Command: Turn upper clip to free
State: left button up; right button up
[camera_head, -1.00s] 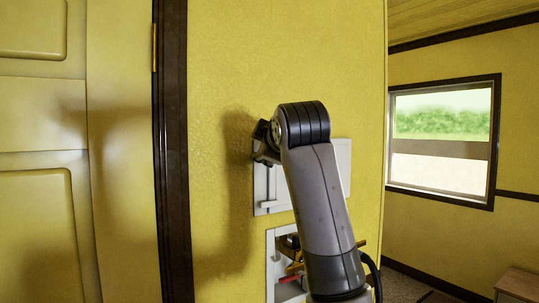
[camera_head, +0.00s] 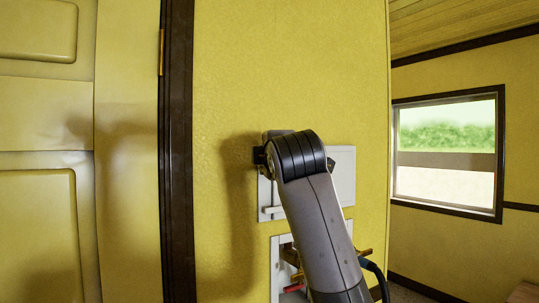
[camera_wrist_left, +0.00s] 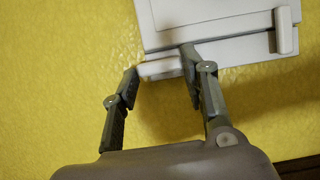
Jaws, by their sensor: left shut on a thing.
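A white panel (camera_head: 342,178) is on the yellow wall and also fills the top right of the left wrist view (camera_wrist_left: 215,22). The upper clip (camera_wrist_left: 160,69), a small white bar, projects past the panel's corner, between my fingertips. My left gripper (camera_wrist_left: 160,64) is shut on it. In the head view my left gripper (camera_head: 260,157) is mostly hidden behind its own wrist, at the panel's upper left. The lower clip (camera_head: 273,210) lies across the panel's lower left edge and also shows in the left wrist view (camera_wrist_left: 285,30). My right gripper is not in view.
Below the panel is a white-framed recess (camera_head: 275,265) with brass fittings, partly hidden by my arm. A dark door frame (camera_head: 177,150) and yellow door (camera_head: 45,150) stand to the left. A window (camera_head: 447,150) is at the right. The wall above the panel is clear.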

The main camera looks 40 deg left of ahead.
pick_arm(q)
jog(key=shift+f, duration=0.2)
jog(key=o, duration=1.1)
jog(key=shift+s+r, duration=0.1)
jog(key=shift+r, duration=0.05)
jog(key=shift+o, duration=0.2)
jog(key=shift+r, duration=0.15)
